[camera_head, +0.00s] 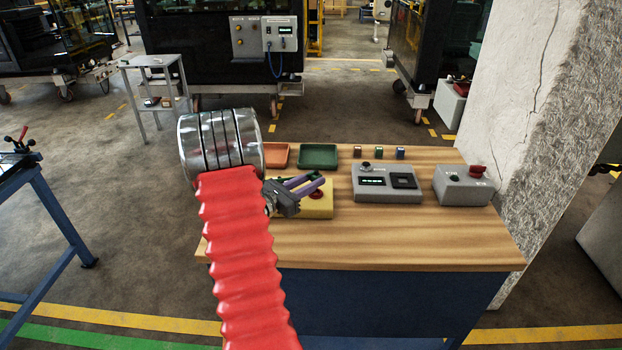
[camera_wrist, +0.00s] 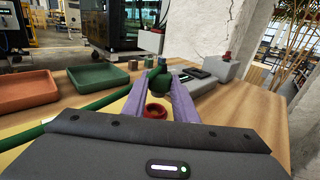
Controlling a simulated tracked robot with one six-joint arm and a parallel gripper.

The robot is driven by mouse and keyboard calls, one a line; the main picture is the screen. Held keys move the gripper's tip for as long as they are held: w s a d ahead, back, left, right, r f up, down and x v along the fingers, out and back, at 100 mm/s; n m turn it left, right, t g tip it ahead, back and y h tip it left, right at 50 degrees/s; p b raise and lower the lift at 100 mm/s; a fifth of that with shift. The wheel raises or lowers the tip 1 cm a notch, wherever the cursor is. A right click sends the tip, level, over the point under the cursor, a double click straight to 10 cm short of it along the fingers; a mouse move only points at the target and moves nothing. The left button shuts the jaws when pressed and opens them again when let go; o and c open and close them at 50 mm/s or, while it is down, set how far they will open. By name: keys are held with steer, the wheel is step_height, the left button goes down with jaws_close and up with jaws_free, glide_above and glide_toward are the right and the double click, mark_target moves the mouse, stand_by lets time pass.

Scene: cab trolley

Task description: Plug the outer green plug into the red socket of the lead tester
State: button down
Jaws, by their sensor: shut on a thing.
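My gripper (camera_head: 312,184), with its lilac fingers, is over the yellow lead tester (camera_head: 325,211) on the wooden bench. In the wrist view my gripper (camera_wrist: 164,84) is shut on a green plug (camera_wrist: 158,86), held between the fingers. A green cable (camera_wrist: 95,107) runs from the plug to the lower left. The red socket (camera_wrist: 156,110) shows below the plug in the picture, and in the head view the red socket (camera_head: 316,194) is on the tester's top, partly behind the fingers. The plug looks apart from the socket; the exact gap is hard to tell.
An orange tray (camera_head: 275,155) and a green tray (camera_head: 318,155) lie at the back of the bench. Small coloured blocks (camera_head: 379,152) stand right of them. A grey device (camera_head: 387,184) and a grey button box (camera_head: 463,187) stand to the right. The bench front is clear.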

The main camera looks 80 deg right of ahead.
steer(key=shift+f, duration=0.9)
steer(key=shift+f, duration=0.9)
stand_by(1.9)
steer(key=c, duration=1.4)
jaws_free()
steer(key=shift+o, duration=0.2)
steer(key=shift+w+a, duration=0.1)
steer(key=v, duration=1.3)
steer(key=shift+w+a+f, duration=0.15)
steer(key=shift+w+a, duration=0.05)
steer(key=shift+a, duration=0.1)
